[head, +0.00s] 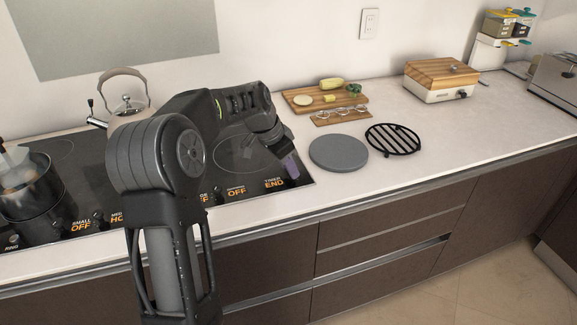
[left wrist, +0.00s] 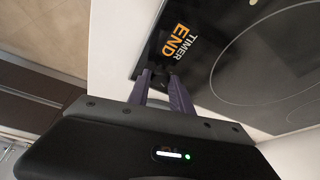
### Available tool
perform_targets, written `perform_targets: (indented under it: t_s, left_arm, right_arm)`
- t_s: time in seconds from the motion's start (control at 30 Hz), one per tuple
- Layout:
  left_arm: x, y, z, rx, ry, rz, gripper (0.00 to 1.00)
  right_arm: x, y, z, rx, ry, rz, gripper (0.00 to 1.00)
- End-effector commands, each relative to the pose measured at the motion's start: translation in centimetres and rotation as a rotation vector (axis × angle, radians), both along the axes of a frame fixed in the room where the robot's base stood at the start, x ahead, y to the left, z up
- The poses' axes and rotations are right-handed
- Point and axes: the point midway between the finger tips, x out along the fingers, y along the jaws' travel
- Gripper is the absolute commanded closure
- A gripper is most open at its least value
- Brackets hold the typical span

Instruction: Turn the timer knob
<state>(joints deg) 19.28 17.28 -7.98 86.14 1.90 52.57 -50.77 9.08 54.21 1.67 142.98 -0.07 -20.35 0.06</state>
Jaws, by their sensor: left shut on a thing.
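The black cooktop (head: 225,150) has a row of knobs with orange labels along its front edge. The timer label reads END in the head view (head: 273,183) and in the left wrist view (left wrist: 180,46). My left gripper (head: 290,166) is at the cooktop's front right corner, pointing down beside this label. In the left wrist view its two purple fingers (left wrist: 161,84) reach the panel next to the label and are shut on the timer knob (left wrist: 169,72). The knob is dark and mostly hidden by the fingers. My right gripper is not in view.
A pot (head: 40,200) and a kettle (head: 124,92) stand on the cooktop. To the right on the white counter lie a grey round plate (head: 338,152), a black round rack (head: 394,139) and a cutting board with food (head: 300,107). The counter's front right is clear.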

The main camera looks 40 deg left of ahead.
Motion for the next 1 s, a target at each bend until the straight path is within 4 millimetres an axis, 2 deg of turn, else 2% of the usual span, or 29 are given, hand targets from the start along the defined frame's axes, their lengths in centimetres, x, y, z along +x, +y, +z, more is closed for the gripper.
perform_targets:
  t_s: [0.47, 1.0]
  left_arm:
    - [0.01, -0.06, 0.0, 0.0, -0.001, 0.05, 1.0]
    - [0.03, -0.39, 0.11, 0.001, -0.002, 0.384, 1.0]
  right_arm:
    - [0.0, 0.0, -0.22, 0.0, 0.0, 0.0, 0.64]
    - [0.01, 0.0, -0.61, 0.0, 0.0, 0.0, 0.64]
